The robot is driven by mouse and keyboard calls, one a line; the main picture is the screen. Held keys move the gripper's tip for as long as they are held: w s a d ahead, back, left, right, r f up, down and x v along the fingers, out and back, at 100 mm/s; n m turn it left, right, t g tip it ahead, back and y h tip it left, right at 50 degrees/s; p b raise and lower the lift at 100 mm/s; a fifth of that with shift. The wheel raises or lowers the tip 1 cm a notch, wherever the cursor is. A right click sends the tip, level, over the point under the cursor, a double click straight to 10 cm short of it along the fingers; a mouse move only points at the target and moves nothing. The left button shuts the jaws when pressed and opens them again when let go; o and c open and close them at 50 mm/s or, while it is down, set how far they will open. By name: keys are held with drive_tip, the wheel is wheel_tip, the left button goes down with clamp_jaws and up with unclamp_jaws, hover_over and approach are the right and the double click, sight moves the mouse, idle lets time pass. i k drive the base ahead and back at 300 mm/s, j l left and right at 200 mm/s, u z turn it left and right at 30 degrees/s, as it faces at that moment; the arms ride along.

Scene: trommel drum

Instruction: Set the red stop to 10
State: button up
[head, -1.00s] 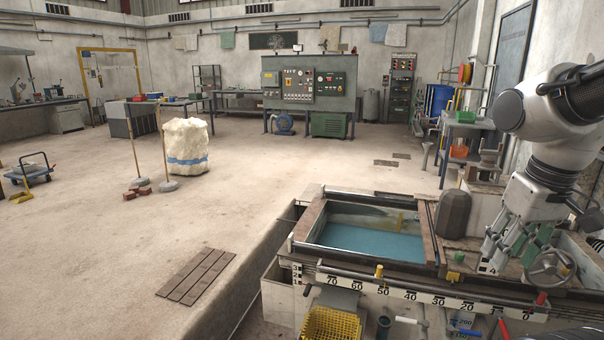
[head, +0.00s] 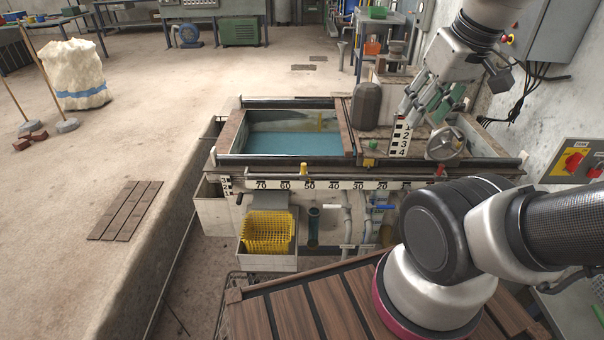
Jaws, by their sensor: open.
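The red stop (head: 440,169) is a small red piece on the front rail of the trough, near the low end of the number scale (head: 321,185). My elbow rises just in front of it and hides the scale to the right of 20, so its exact reading cannot be told. My gripper (head: 422,112) is open and points down, with grey-green fingers above the right part of the trough, beside the handwheel and behind the rail. It is apart from the red stop, and nothing shows between its fingers.
A handwheel (head: 445,143) stands by the gripper. A numbered plate (head: 401,137) is upright left of it. A yellow basket (head: 268,232) and pipes are below.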

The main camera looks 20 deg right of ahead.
sight(438, 176)
drive_tip(key=z, duration=1.3)
